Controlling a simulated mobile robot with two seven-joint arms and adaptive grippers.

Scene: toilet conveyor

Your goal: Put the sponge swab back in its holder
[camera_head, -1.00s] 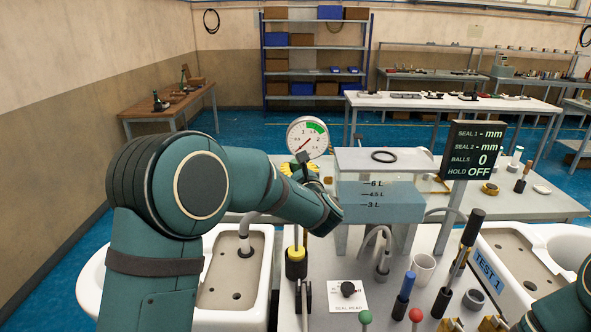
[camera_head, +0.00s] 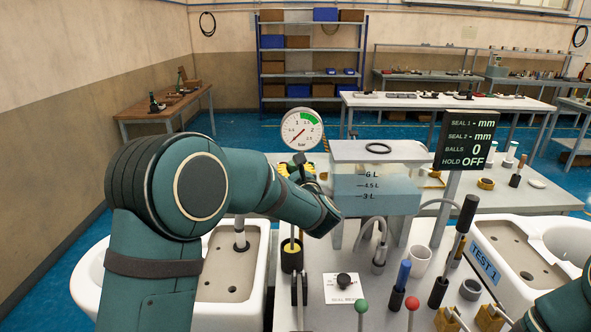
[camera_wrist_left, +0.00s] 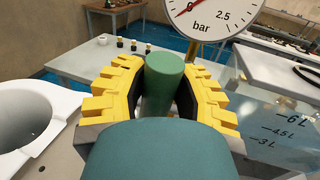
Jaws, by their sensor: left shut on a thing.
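My left gripper (camera_head: 303,168) is at mid-picture in the head view, mostly hidden by my forearm. In the left wrist view its yellow fingers (camera_wrist_left: 160,90) are shut on the green handle of the sponge swab (camera_wrist_left: 163,72). Below the gripper, the swab's thin shaft (camera_head: 292,234) runs down almost upright. It ends at the black cup-shaped holder (camera_head: 291,261), where yellow sponge shows at the mouth. The sponge's lower end is hidden by the cup. I cannot tell whether it rests on the bottom. My right gripper is out of view.
A pressure gauge (camera_head: 301,129) and a clear water tank (camera_head: 375,190) stand close to the left gripper. A white cup (camera_head: 419,260) and several upright tools are to the right. A white toilet (camera_head: 232,270) is on the left, another (camera_head: 535,255) on the right.

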